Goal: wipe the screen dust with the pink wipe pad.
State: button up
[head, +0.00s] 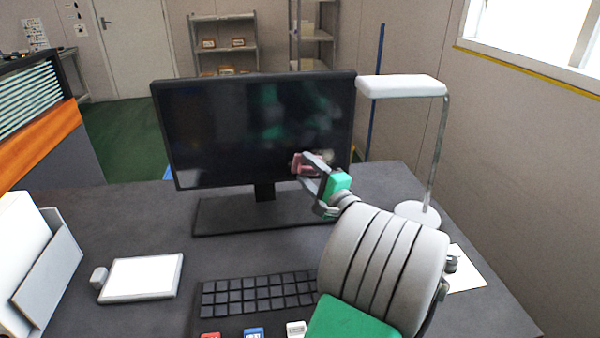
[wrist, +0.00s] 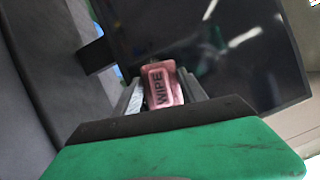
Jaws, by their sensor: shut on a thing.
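The pink wipe pad (head: 299,164) is held between the fingers of my gripper (head: 312,172), in front of the lower right part of the black screen (head: 240,125). I cannot tell whether the pad touches the glass. The screen is dark with blurry greenish reflections. I cannot make out the dust clearly.
A white lamp (head: 402,87) stands right of the screen, close to my arm. A keyboard (head: 258,292), a white tablet-like panel (head: 142,278) and a paper holder (head: 45,262) are on the grey desk (head: 130,215). Small red, blue and white items lie at the front.

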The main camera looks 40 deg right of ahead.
jog(key=shift+s+d+r, duration=0.1)
jog(key=shift+s+d, duration=0.65)
jog(key=shift+d, duration=0.4)
jog(key=shift+s+d+f, duration=0.1)
jog(key=shift+s+d, duration=0.6)
jog(key=shift+d, duration=0.4)
jog(key=shift+s+d+r, duration=0.1)
jog(key=shift+s+d, duration=0.65)
jog(key=shift+d, duration=0.4)
